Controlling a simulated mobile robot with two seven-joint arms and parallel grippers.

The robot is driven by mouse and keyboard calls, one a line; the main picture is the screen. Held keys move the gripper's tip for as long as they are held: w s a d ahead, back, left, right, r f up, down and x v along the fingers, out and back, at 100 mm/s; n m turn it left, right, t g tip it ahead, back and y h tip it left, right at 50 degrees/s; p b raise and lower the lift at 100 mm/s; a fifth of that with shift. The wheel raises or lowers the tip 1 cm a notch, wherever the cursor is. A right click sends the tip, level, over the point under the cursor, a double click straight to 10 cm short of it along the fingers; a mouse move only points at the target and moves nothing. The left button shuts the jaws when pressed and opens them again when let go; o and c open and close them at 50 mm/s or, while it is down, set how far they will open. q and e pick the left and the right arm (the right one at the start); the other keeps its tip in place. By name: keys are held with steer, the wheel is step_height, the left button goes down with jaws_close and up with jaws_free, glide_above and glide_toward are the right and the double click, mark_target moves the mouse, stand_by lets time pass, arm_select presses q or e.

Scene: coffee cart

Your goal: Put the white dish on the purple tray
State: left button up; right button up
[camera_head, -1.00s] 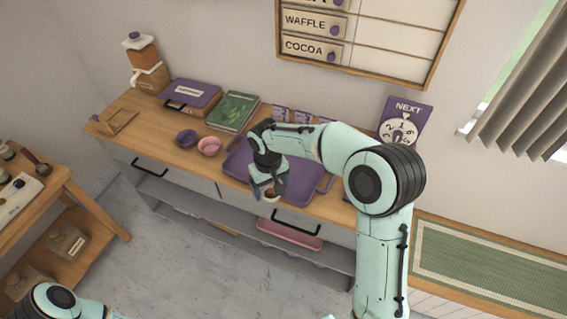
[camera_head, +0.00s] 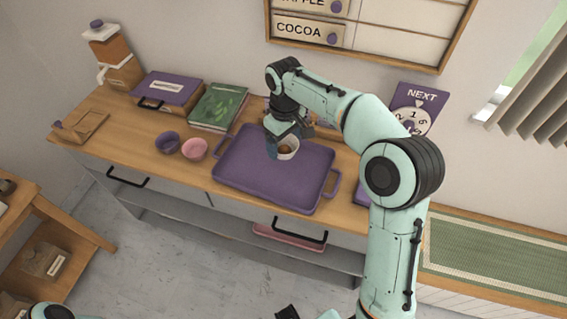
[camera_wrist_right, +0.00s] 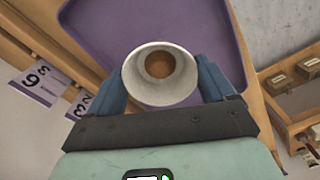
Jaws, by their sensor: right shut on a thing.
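The white dish (camera_head: 290,148) is a small round bowl with something brown inside. My right gripper (camera_head: 284,138) is shut on it, and the dish looks upright. In the right wrist view the dish (camera_wrist_right: 160,75) sits between the two blue fingers of my right gripper (camera_wrist_right: 162,85). The purple tray (camera_head: 262,182) lies on the wooden counter, its rim and handles showing. In the head view the dish is over the tray's back part; whether it touches the tray I cannot tell. The purple tray (camera_wrist_right: 160,22) also shows behind the dish in the right wrist view. My left gripper is not identifiable.
A pink bowl (camera_head: 194,149) and a purple bowl (camera_head: 167,143) stand left of the tray. A green book (camera_head: 219,106) and a purple-lidded box (camera_head: 167,88) lie behind them. A number dial sign (camera_head: 414,108) stands at the back right. Most of the tray is bare.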

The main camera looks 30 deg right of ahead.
mark_target(284, 150)
step_height(284, 150, down, 9)
steer(key=shift+w+r+b, duration=0.1)
steer(key=shift+r+b, duration=0.1)
steer(key=shift+b, duration=0.25)
steer(key=shift+f, duration=0.15)
steer(key=o, duration=0.9)
step_height(284, 150, up, 12)
steer(key=shift+r+p, duration=0.2)
steer(key=shift+p, duration=0.75)
